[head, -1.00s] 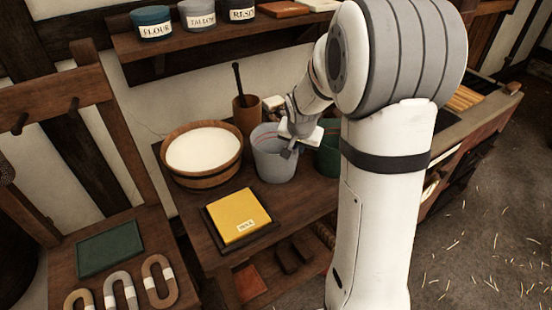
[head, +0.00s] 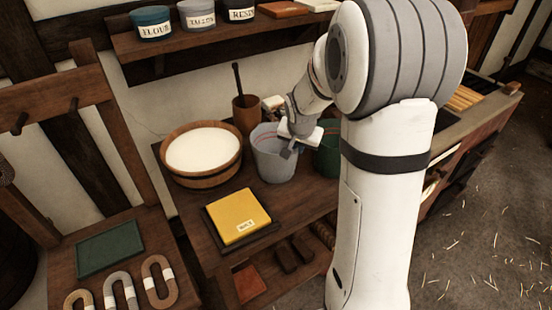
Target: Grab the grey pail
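The grey pail (head: 270,160) stands upright on the wooden table, between the wooden tub and a green pail. My gripper (head: 289,149) is at the right side of the grey pail's rim, reaching down from above. One dark fingertip shows against the pail's upper right part. The other finger is not clear, so I cannot tell whether the gripper is open or shut on the rim. My wrist and arm cover part of the pail's right side.
A green pail (head: 328,157) stands close on the right, partly hidden by my arm. A wooden tub of white stuff (head: 203,150) is on the left. A brown cup with a stick (head: 245,117) is behind. A yellow block (head: 237,215) lies in front. A shelf (head: 190,52) hangs above.

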